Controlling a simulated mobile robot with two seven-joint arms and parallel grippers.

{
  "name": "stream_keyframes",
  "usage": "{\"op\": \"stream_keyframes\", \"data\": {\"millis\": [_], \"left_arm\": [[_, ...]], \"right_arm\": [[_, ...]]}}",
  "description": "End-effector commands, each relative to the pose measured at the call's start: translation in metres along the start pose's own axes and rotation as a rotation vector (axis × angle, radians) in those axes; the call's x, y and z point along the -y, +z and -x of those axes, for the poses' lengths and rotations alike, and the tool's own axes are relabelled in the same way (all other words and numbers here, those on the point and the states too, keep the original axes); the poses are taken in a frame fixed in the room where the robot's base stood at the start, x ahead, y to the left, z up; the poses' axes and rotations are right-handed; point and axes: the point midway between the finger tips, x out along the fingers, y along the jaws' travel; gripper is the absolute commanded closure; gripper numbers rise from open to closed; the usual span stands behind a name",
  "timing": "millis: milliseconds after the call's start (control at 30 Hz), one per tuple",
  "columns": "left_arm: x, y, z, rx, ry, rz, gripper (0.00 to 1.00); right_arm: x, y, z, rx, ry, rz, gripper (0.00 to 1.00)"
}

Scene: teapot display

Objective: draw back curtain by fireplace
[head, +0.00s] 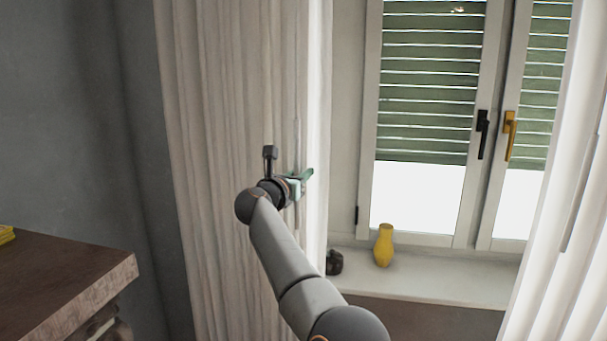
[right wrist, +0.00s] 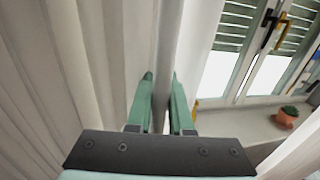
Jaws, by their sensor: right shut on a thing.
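The white curtain (head: 230,130) hangs in vertical folds to the left of the window, on the side of the brown ledge. My right gripper (head: 308,176) is at the curtain's right edge, about halfway up the view. In the right wrist view my right gripper (right wrist: 159,95) has its green fingers on either side of a narrow fold of the curtain (right wrist: 125,50), shut on it. The fingertips are partly hidden by the cloth. My left gripper is not in view.
The window (head: 430,120) has green shutters and a sill (head: 430,282) with a yellow vase (head: 384,246) and a dark object (head: 334,262). Another white curtain (head: 565,230) hangs at the right. A brown ledge (head: 70,275) stands at the left. A potted plant (right wrist: 287,117) shows in the wrist view.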

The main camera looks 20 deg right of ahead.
Motion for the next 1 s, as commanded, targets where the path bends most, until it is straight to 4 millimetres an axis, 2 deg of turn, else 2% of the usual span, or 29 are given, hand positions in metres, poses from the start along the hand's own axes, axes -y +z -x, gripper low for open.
{"op": "stream_keyframes", "data": {"millis": [33, 233, 300, 667, 1000], "left_arm": [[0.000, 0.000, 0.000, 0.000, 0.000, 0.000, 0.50], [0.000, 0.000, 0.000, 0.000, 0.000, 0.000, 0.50], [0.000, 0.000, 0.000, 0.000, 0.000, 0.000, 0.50], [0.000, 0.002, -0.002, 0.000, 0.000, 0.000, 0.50], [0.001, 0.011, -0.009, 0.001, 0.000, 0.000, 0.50]], "right_arm": [[0.001, 0.002, 0.000, 0.003, -0.001, -0.001, 0.78], [0.001, 0.001, 0.000, 0.002, -0.001, 0.000, 0.55], [0.001, 0.001, 0.000, 0.001, -0.001, 0.000, 0.50], [-0.001, -0.001, 0.004, 0.001, 0.002, -0.001, 0.50], [0.001, -0.002, 0.032, 0.004, -0.004, -0.001, 0.50]]}}
